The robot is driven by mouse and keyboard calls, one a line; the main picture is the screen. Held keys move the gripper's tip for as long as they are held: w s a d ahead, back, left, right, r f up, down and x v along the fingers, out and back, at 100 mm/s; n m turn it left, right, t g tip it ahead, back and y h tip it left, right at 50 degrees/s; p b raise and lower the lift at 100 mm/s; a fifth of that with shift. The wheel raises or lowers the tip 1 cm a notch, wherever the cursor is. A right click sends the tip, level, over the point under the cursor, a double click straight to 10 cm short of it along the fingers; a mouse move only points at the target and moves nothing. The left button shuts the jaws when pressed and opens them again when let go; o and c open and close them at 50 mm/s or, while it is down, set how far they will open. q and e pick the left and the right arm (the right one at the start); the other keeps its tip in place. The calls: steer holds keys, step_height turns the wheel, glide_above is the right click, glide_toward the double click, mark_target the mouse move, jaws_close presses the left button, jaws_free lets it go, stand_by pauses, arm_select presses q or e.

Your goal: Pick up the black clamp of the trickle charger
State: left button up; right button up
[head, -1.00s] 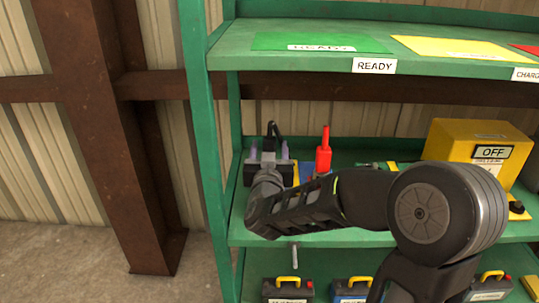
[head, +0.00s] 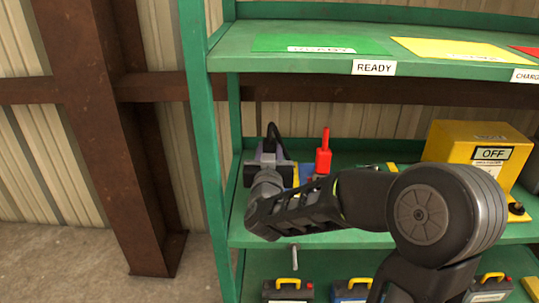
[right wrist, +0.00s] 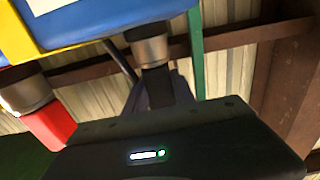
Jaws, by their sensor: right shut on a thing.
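My right gripper (head: 268,150) reaches over the green middle shelf and is shut on the black clamp, whose black cable (head: 273,132) rises behind the fingers. In the right wrist view the black clamp (right wrist: 183,92) shows between the fingers, against a grey battery post (right wrist: 151,48). The red clamp (head: 323,157) stands upright to the right; it also shows in the right wrist view (right wrist: 48,125) at another post. The blue and yellow battery (right wrist: 110,12) is mostly hidden by my arm in the head view. The yellow trickle charger (head: 450,140) reads OFF. My left gripper is out of view.
The upper shelf (head: 300,60) with its READY label hangs above my gripper. A green rack post (head: 205,150) is close on the left. Several small cases with yellow handles (head: 288,290) stand on the lower shelf. A rusty column (head: 125,150) stands further left.

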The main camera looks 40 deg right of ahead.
jaws_close()
stand_by(0.4)
step_height(320, 180, up, 10)
steer(key=p, duration=0.3)
stand_by(0.8)
